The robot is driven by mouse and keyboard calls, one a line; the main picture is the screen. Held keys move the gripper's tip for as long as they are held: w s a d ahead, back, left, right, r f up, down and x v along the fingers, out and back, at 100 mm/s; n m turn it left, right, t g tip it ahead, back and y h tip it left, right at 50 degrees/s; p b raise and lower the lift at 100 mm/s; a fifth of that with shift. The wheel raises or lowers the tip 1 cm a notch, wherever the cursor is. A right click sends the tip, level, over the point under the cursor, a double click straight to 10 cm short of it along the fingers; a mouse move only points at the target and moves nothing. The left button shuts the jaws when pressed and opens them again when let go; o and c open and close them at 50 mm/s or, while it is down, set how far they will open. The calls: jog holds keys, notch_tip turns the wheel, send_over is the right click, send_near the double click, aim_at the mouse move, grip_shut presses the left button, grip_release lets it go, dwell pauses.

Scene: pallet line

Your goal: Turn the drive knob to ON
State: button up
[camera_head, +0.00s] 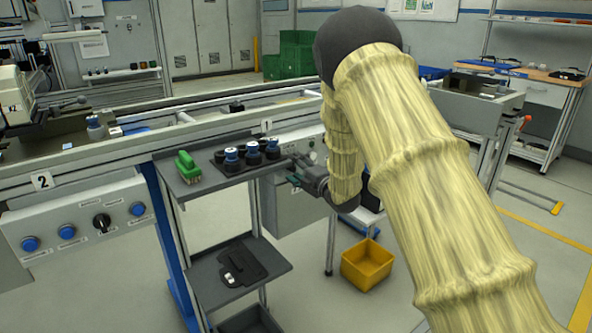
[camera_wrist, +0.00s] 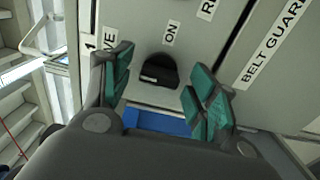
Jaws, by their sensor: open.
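The black drive knob (camera_wrist: 158,70) sits on a light grey panel in the wrist view, just below a white ON label (camera_wrist: 171,33). A partly hidden label ending in "VE" (camera_wrist: 108,38) is left of the knob. I cannot tell which way the knob points. My gripper (camera_wrist: 163,84) is open, with one teal-padded finger on each side of the knob. I cannot tell how deep the fingertips reach or whether they touch it. In the head view my gripper (camera_head: 308,177) is at the station 1 panel (camera_head: 296,205), and my arm hides part of that panel.
A BELT GUARD label (camera_wrist: 272,42) is right of the knob. A shelf (camera_head: 205,180) with blue-topped black parts and a green brush (camera_head: 187,167) stands left of my gripper. The station 2 panel (camera_head: 75,240) is further left. A yellow bin (camera_head: 367,264) is below my arm.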

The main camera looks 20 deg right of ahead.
jog(key=c, duration=1)
jog(key=shift+m, duration=0.3)
jog(key=m+p, duration=0.3)
jog(key=shift+r+m, duration=0.15)
jog(key=shift+m, duration=0.15)
jog(key=m+p, duration=0.2)
jog(key=m, duration=0.2)
jog(key=shift+p, duration=0.4)
jog(key=m+p, duration=0.2)
jog(key=m, duration=0.3)
jog(key=m+p, duration=0.1)
jog(key=m, duration=0.3)
jog(key=shift+f+m+p, duration=0.2)
jog(key=shift+m+p, duration=0.1)
jog(key=shift+p, duration=0.05)
